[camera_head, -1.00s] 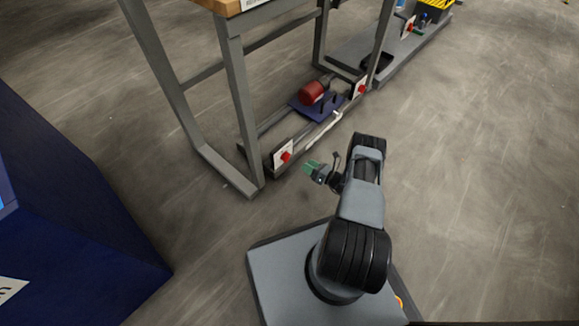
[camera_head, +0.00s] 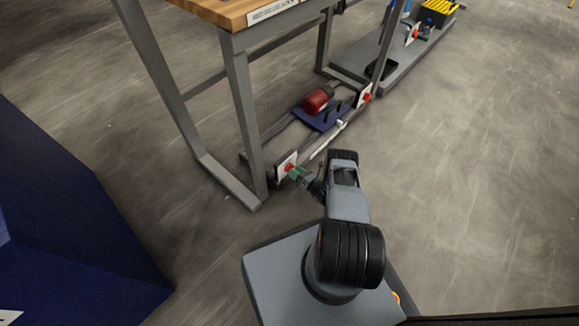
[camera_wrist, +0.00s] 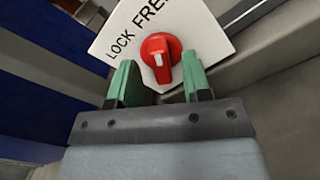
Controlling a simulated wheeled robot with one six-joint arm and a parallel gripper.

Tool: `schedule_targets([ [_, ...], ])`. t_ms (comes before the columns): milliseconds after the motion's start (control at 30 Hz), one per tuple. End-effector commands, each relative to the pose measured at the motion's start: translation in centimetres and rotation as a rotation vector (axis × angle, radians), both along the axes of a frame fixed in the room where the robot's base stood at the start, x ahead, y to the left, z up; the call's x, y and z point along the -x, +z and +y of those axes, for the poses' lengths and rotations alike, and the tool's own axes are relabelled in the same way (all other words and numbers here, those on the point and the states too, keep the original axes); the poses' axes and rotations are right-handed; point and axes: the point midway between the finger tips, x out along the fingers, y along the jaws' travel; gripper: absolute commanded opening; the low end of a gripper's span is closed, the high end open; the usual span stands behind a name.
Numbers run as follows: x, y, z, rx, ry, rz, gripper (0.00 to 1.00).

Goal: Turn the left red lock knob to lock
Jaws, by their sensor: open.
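The left red lock knob (camera_wrist: 160,62) is on a white plate (camera_wrist: 110,45) marked LOCK and FREE, low on the frame. In the head view the left knob (camera_head: 289,168) is partly covered by my gripper (camera_head: 297,175). My gripper's green fingers (camera_wrist: 157,88) are open, one at each side of the knob's lower part in the wrist view. Whether they touch it I cannot tell.
A second red knob (camera_head: 367,97) is on a plate farther right along the frame. A red cylinder (camera_head: 317,100) rests on a blue plate (camera_head: 322,118) between them. The frame's grey leg (camera_head: 243,115) stands left of the left knob. Open floor lies to the right.

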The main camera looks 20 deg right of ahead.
Motion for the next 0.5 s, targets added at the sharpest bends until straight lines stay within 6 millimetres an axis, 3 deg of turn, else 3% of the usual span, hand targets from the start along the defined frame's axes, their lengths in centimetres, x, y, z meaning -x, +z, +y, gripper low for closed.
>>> schedule_targets([
  [500, -0.45, -0.03, 0.24, 0.0, -0.007, 0.0, 0.45],
])
